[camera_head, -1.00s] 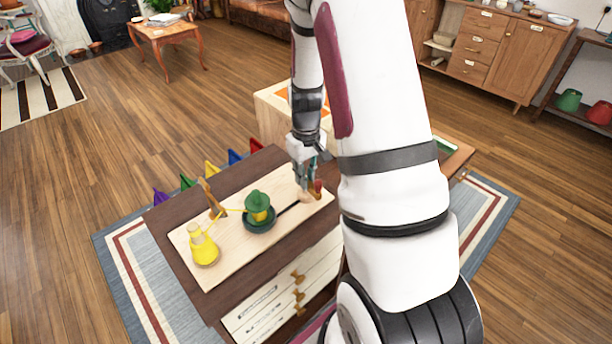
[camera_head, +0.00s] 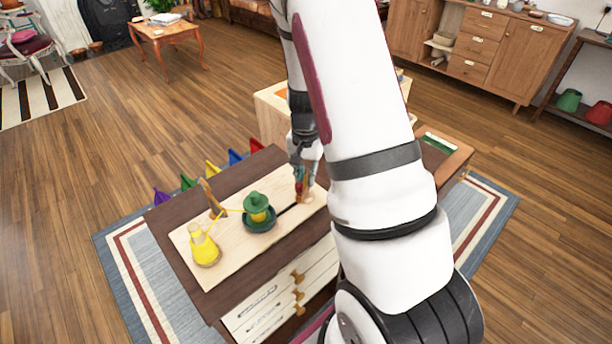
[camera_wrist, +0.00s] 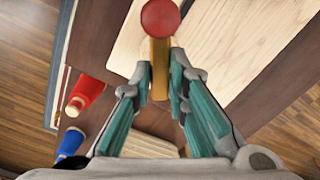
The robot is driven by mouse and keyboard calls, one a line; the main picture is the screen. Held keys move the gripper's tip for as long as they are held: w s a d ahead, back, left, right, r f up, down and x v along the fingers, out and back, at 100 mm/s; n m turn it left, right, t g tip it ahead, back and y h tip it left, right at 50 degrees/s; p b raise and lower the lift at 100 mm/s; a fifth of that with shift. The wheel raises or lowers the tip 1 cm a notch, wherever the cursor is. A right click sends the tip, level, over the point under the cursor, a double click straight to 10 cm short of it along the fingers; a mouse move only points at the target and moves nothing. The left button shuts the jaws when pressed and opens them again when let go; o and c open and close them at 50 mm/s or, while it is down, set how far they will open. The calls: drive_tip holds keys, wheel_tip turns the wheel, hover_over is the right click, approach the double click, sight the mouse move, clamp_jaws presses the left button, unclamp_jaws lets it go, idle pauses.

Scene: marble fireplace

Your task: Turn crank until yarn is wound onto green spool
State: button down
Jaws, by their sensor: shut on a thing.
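The green spool (camera_head: 257,208) stands upright in a dark green round base on a pale wooden board, with yellow yarn around its middle. A yellow yarn cone (camera_head: 204,249) stands at the board's left end. A yellow strand runs by a wooden guide post (camera_head: 211,198) to the spool. A dark crank arm (camera_head: 288,212) reaches right from the spool base. My gripper (camera_head: 301,184) is at its outer end. In the wrist view, the wooden crank handle (camera_wrist: 159,72) with its red ball knob (camera_wrist: 160,18) lies between my gripper's fingertips (camera_wrist: 160,80), which are shut on it.
The board (camera_head: 215,275) lies on a dark cabinet top. A pale box stands behind. My arm hides the cabinet's right side.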

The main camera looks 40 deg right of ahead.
sight(305, 180)
drive_tip(key=m+p, duration=0.1)
drive_tip(key=m, duration=0.5)
drive_tip(key=shift+m, duration=0.3)
drive_tip(key=m+p, duration=0.1)
drive_tip(key=m, duration=0.5)
idle(0.4)
drive_tip(key=c, duration=1.6)
unclamp_jaws()
drive_tip(key=shift+o, duration=0.2)
drive_tip(key=shift+r, duration=0.1)
wheel_tip(305, 180, up, 12)
